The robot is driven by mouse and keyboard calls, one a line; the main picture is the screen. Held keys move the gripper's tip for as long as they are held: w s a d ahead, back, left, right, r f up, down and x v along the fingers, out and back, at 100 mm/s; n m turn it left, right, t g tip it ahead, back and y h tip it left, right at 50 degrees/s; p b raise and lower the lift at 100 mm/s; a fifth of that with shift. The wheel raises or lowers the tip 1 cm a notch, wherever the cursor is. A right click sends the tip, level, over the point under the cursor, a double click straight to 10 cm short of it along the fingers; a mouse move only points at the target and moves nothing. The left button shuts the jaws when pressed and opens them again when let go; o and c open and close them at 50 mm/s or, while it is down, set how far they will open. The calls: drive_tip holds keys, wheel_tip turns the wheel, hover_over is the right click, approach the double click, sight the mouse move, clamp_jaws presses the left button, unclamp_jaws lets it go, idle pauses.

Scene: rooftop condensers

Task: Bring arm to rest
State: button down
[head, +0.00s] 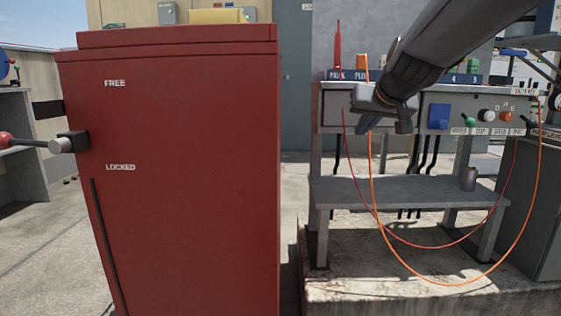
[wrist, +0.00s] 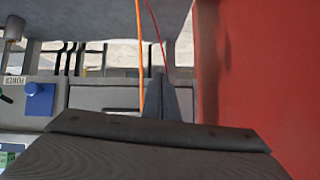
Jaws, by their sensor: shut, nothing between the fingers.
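My gripper (head: 391,118) hangs from my dark arm at the upper right of the head view, in front of the grey control bench (head: 335,106). Its fingers are shut with nothing held.
The red cabinet also borders the wrist view on the right (wrist: 265,80). Orange (head: 400,258) and red (head: 420,246) cables loop below the bench front. A blue block (head: 438,116) and several knobs are on the panel. A small metal can (head: 468,179) stands on the lower shelf.

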drive_tip(key=s+f+g, duration=0.2)
drive_tip(key=s+f, duration=0.4)
drive_tip(key=f, duration=0.5)
drive_tip(key=s+f+g, duration=0.3)
drive_tip(key=s+f, duration=0.2)
drive_tip(key=f, duration=0.5)
drive_tip(key=s+a+f+n+g, duration=0.1)
drive_tip(key=s+f+g, duration=0.2)
drive_tip(key=s+f, duration=1)
drive_tip(key=s+a+r+n+g+y+p, duration=0.1)
drive_tip(key=s+a+r+n+g+p, duration=0.4)
drive_tip(key=s+a+r+p, duration=1.4)
drive_tip(key=d+r+m+p, duration=0.1)
drive_tip(key=d+r+p, duration=0.5)
drive_tip(key=r+p, duration=0.5)
drive_tip(key=s+d+r+m+t+h+p, duration=0.1)
drive_tip(key=d+r+m+p, duration=0.1)
drive_tip(key=d+r+p, duration=0.4)
drive_tip(key=s+d+r+m+t+p, duration=0.1)
drive_tip(key=d+r+p, duration=0.5)
drive_tip(key=r+p, duration=1)
drive_tip(key=shift+d+r+m+h+p, duration=0.35)
drive_tip(key=shift+r+m, duration=0.2)
drive_tip(key=shift+m, duration=0.15)
